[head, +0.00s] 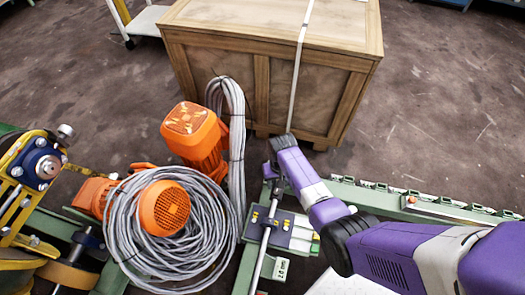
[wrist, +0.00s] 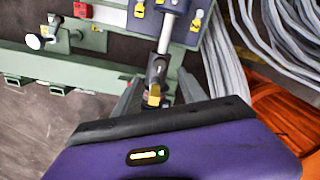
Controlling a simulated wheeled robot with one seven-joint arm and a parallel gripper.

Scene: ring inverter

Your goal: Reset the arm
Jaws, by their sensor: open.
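My purple and white arm (head: 385,255) reaches in from the lower right of the head view, its end above the green machine frame. In the wrist view my gripper (wrist: 158,88) is open, with a grey finger on either side of a metal rod (wrist: 168,32). The rod's dark joint and brass-coloured end (wrist: 154,94) show between the fingers; I cannot tell whether they touch. The rod also shows in the head view (head: 263,250), running down over a blue-grey plate (head: 290,236) with yellow parts. The fingers are mostly hidden behind the arm's end in the head view.
Coiled grey cable (head: 125,225) and orange motors (head: 195,135) lie left of my arm. A large wooden crate (head: 215,75) stands behind. A green rail (head: 365,196) runs right. A blue and yellow machine part (head: 38,165) is at far left. Floor right of the crate is clear.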

